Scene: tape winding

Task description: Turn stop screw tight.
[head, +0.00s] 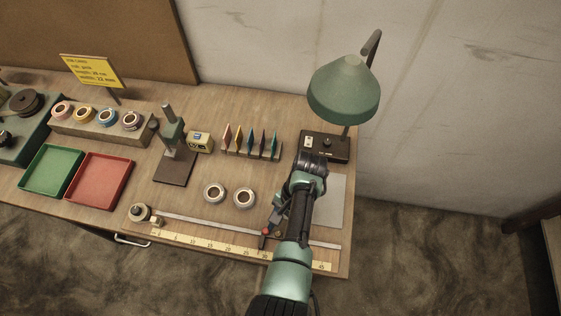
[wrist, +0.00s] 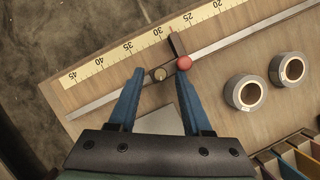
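The stop is a dark bar (wrist: 175,45) across the ruler near the 30 mark, with a red ball (wrist: 184,63) at its inner end. The height of the tips over the knob is unclear.
A metal rail (wrist: 235,43) and yellow ruler (wrist: 100,65) run along the bench's front edge. Two grey tape rolls (head: 214,193) (head: 244,197) lie behind the rail. A green lamp (head: 343,92) stands at the back right. Green (head: 50,170) and red trays (head: 98,178) lie left.

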